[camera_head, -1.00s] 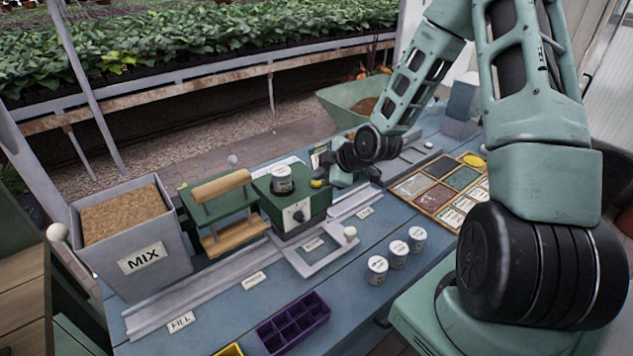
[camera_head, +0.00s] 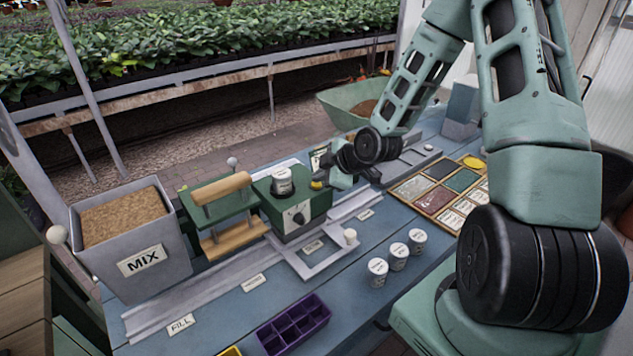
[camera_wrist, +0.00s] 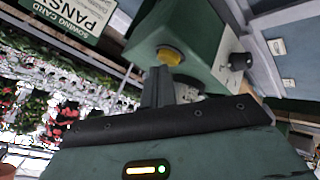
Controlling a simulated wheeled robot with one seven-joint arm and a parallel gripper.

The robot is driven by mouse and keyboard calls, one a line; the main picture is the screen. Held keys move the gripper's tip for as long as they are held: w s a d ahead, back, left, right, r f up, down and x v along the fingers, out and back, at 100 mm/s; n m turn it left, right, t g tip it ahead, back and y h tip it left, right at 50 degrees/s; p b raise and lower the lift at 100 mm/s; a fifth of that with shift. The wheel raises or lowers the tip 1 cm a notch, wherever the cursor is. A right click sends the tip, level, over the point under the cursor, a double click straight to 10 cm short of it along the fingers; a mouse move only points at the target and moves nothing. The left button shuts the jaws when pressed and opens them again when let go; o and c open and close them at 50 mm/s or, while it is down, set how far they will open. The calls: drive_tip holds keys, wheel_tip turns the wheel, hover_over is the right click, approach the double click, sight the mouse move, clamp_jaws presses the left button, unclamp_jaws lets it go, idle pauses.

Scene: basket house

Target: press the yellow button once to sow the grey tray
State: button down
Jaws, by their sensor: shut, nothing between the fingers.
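The yellow button (camera_head: 317,185) sits on the end of the green sowing machine (camera_head: 296,210). In the wrist view the button (camera_wrist: 170,55) shows large on the green housing (camera_wrist: 190,38). My gripper (camera_head: 330,168) is shut and empty, close to the button. In the wrist view its fingertips (camera_wrist: 160,72) point at the button's lower edge; I cannot tell whether they touch. A grey frame with a white knob (camera_head: 322,262) lies on the rail in front of the machine. I cannot clearly pick out a grey tray.
A MIX bin (camera_head: 128,240) and a wooden-handled press (camera_head: 222,212) stand left of the machine. Several white pots (camera_head: 398,257), a purple tray (camera_head: 293,322) and a seed box (camera_head: 440,188) are on the blue bench. A green wheelbarrow (camera_head: 345,105) stands behind.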

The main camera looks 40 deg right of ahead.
sight(320, 185)
drive_tip(key=shift+r+p, duration=0.35)
drive_tip(key=shift+r, duration=0.25)
drive_tip(key=shift+r, duration=0.1)
drive_tip(key=shift+r+p, duration=1.95)
drive_tip(key=shift+r, duration=0.55)
drive_tip(key=shift+f, duration=0.1)
drive_tip(key=s+a+r+g+b, duration=0.1)
drive_tip(key=s+a+g, duration=0.1)
drive_tip(key=s+a, duration=0.3)
drive_tip(key=s+a+r+m+g+b, duration=0.1)
drive_tip(key=s+a+g, duration=0.1)
drive_tip(key=a, duration=0.6)
drive_tip(key=s+a+r+g+b, duration=0.1)
drive_tip(key=s+a+b, duration=0.1)
drive_tip(key=s+a, duration=0.3)
drive_tip(key=s+a+r+m+g+b, duration=0.1)
drive_tip(key=s+a, duration=0.3)
drive_tip(key=s, duration=0.4)
drive_tip(key=s+a+r+m+g+h, duration=0.1)
drive_tip(key=s+a+r+m+g, duration=0.1)
drive_tip(key=s, duration=0.7)
drive_tip(key=a+g, duration=0.1)
drive_tip(key=a, duration=0.1)
drive_tip(key=shift+s+a+r+h+b, duration=0.2)
drive_tip(key=shift+s+a+h+b, duration=0.1)
drive_tip(key=shift+a+b, duration=0.1)
